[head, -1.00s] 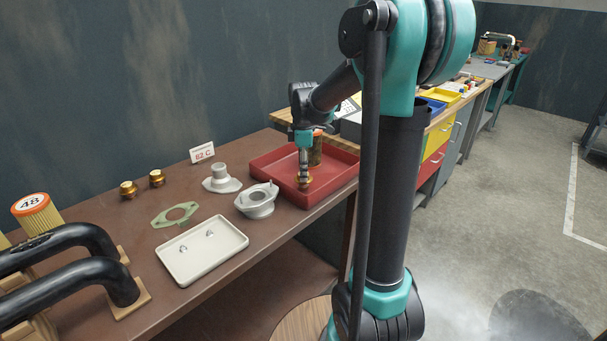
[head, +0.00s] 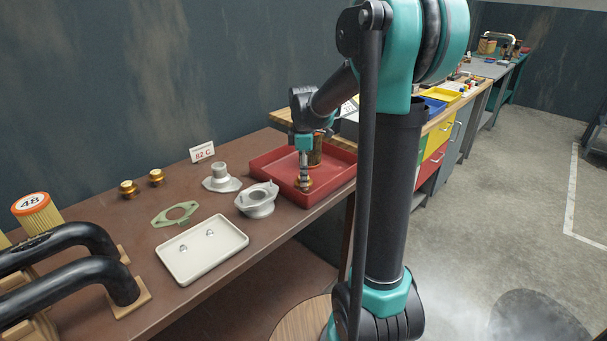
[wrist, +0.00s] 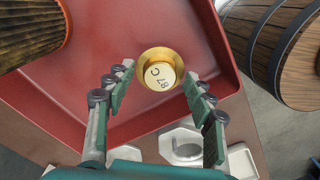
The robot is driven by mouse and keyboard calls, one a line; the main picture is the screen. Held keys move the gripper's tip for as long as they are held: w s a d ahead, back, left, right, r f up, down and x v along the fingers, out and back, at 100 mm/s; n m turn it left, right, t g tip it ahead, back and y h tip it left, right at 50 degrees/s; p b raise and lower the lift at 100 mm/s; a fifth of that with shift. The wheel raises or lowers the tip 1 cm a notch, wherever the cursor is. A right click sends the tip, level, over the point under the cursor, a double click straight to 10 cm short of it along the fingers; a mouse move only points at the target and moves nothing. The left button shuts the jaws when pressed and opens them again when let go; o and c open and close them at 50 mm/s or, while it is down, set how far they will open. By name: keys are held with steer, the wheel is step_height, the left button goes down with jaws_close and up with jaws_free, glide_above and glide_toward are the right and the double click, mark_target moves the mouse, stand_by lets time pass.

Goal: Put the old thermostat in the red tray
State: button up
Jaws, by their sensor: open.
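The old thermostat (head: 304,184), a brass-coloured round part, is in the red tray (head: 262,163) near its front side. In the wrist view the thermostat (wrist: 160,68) shows a pale top marked "87 C" and lies over the red tray floor (wrist: 125,30). My gripper (wrist: 158,76) is open, with a finger on either side of the thermostat and visible gaps between. In the head view my gripper (head: 303,172) points down into the tray, just above the thermostat.
A ribbed cylinder (wrist: 30,30) stands in the tray. A grey housing (head: 257,199), a grey flanged cover (head: 221,179), a green gasket (head: 175,214), a white tray (head: 202,268), two brass thermostats (head: 129,189) and an "82 C" card (head: 202,152) are on the bench.

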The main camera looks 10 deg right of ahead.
step_height(320, 180, up, 12)
stand_by(0.5)
steer(key=shift+s, duration=0.1)
stand_by(1.5)
